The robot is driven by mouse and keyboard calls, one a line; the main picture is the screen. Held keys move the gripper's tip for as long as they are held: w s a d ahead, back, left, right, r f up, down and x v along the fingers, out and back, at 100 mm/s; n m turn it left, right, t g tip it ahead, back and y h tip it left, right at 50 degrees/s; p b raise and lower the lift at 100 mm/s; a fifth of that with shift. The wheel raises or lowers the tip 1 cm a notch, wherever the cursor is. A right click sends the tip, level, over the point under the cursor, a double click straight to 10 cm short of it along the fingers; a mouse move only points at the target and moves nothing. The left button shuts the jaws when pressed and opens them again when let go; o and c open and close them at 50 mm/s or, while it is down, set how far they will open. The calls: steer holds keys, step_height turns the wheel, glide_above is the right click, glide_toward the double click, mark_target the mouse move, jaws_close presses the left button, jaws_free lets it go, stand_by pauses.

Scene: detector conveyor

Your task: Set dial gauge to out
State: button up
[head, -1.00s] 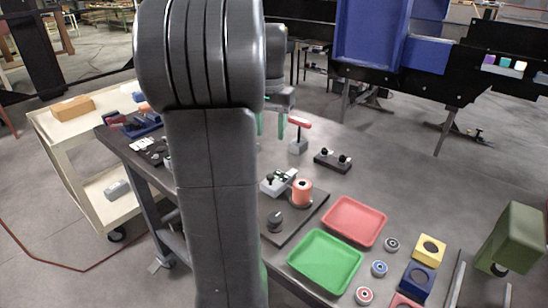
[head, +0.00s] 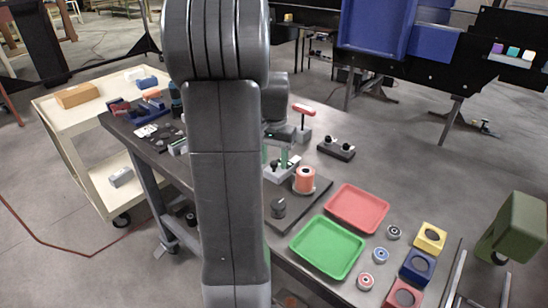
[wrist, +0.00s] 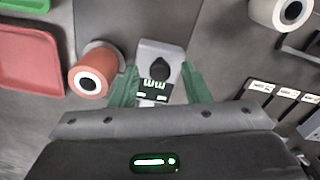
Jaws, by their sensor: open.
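My gripper (head: 275,160) is open, its green fingers pointing down over a light grey block in the head view. In the wrist view my gripper (wrist: 158,88) has one finger on each side of that grey block (wrist: 158,50), which bears a black knob (wrist: 159,72). I cannot tell whether the fingers touch it. No part is clearly readable as a dial gauge. A dark board with white labels (wrist: 262,87) lies at the right of the wrist view; it seems to match the white labels (head: 146,130) in the head view. Their text is too small to read.
An orange spool (wrist: 95,70) stands close left of the gripper. A red tray (head: 357,208) and a green tray (head: 327,247) lie towards the front. A red-handled clamp (head: 304,122) and a black two-knob block (head: 336,149) stand behind. A cream cart (head: 62,120) is at the left.

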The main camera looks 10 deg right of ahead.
jaws_close()
steer(key=shift+w, duration=0.1)
steer(key=shift+w+a+r+m+p, duration=0.1)
steer(key=shift+w+a+m+p, duration=0.2)
steer(key=shift+w+m, duration=0.25)
steer(key=shift+w+a+m+p, duration=0.3)
steer(key=shift+w+m, duration=0.1)
steer(key=shift+m, duration=0.25)
steer(key=w+m+p, duration=0.2)
steer(key=w+m, duration=0.4)
steer(key=m, duration=0.1)
steer(key=shift+w+a, duration=0.3)
steer(key=shift+a, duration=0.05)
